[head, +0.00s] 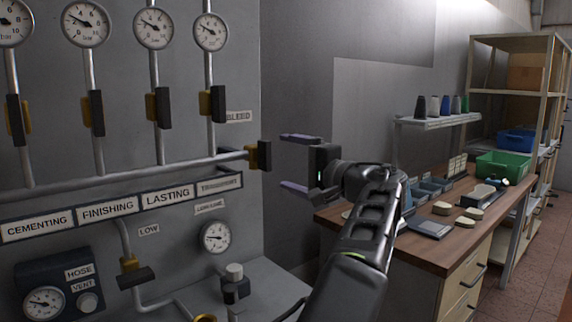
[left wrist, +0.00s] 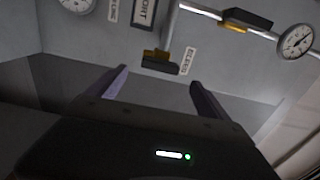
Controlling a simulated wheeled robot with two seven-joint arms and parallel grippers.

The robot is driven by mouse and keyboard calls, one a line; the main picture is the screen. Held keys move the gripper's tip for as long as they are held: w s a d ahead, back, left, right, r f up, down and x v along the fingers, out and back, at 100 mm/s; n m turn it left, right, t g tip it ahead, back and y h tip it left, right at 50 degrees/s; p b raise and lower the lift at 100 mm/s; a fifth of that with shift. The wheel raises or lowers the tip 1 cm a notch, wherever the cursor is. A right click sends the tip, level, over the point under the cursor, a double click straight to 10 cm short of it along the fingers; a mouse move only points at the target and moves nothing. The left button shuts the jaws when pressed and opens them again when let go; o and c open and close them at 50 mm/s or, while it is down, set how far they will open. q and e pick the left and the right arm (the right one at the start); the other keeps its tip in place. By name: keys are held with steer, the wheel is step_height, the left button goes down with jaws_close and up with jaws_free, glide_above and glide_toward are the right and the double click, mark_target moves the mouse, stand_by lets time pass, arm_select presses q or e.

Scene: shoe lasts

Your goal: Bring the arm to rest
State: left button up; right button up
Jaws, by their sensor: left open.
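My left gripper (head: 288,163) is open and empty, with its two purple-grey fingers spread and pointing left toward the grey gauge panel (head: 240,65). It is in the air, just right of a black-and-yellow valve (head: 260,155) at the end of the horizontal pipe. I see a gap between the fingertips and this valve in the head view. In the left wrist view the open fingers (left wrist: 158,78) show with nothing between them. Beyond them is a valve with a black handle (left wrist: 160,66) on a pipe. My right gripper is not in view.
Several gauges, such as one at top (head: 210,32), pipes and labelled valves cover the panel. A small dark fitting (head: 235,285) stands on the ledge below. To the right is a wooden workbench (head: 440,250) with a green bin (head: 503,165); shelving (head: 510,40) stands behind.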

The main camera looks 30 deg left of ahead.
arm_select(q)
steer(key=shift+w, duration=0.1)
stand_by(0.3)
